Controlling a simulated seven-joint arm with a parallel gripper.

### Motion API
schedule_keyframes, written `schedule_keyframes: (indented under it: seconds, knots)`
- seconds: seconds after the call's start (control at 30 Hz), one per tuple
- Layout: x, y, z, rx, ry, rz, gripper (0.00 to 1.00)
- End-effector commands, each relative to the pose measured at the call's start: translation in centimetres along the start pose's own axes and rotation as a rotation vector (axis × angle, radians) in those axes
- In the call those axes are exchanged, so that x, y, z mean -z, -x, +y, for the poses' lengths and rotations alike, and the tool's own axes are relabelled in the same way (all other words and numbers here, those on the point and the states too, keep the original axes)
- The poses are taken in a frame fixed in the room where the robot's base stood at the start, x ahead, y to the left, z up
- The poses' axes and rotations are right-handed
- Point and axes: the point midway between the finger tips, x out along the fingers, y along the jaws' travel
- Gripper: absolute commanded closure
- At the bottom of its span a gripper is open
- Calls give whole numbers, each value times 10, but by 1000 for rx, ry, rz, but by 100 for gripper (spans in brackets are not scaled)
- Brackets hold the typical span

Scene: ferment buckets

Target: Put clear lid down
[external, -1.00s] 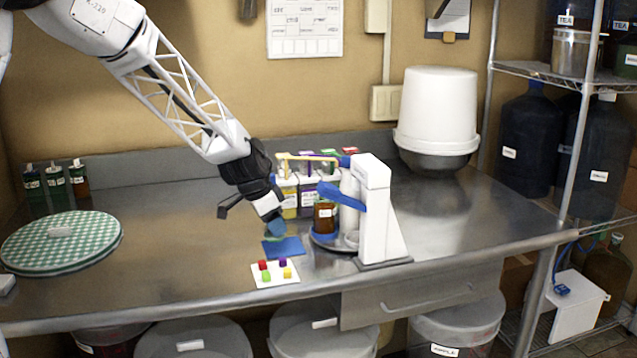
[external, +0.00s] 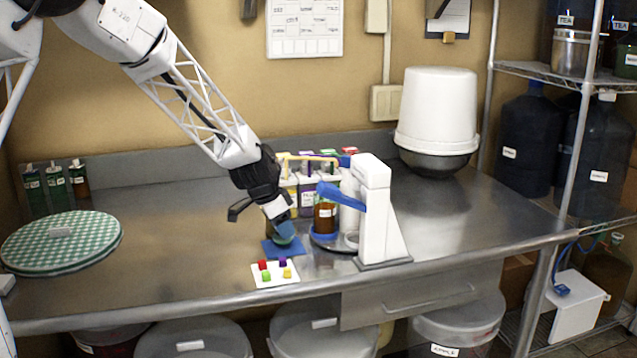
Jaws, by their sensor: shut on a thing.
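My gripper (external: 284,226) points down above the small blue mat (external: 274,250) near the middle of the steel table. It is shut on the clear lid (external: 285,238), a small bluish see-through piece at the fingertips. The lid is just over the mat or touching it; I cannot tell which. The fingers hide part of it.
A white pad with coloured cubes (external: 275,274) lies in front of the mat. A white press with a blue lever (external: 372,210) and an amber jar (external: 325,216) stand to the right. Colour-topped bottles (external: 306,195) stand behind. The table's left middle is clear.

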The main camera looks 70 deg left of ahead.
Motion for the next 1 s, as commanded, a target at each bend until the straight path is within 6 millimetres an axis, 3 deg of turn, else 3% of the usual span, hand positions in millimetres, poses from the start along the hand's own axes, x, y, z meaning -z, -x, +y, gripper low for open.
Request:
schedule_keyframes:
  seconds: [0.17, 0.63, 0.67, 0.8, 1.0]
  knots:
    - [-5, -13, 0, 0, 0, -1, 78]
    - [-7, -17, 0, 0, 0, 0, 78]
    - [-7, -17, 0, 0, 0, 0, 51]
    - [-7, -17, 0, 0, 0, 0, 30]
    - [-7, -17, 0, 0, 0, 0, 30]
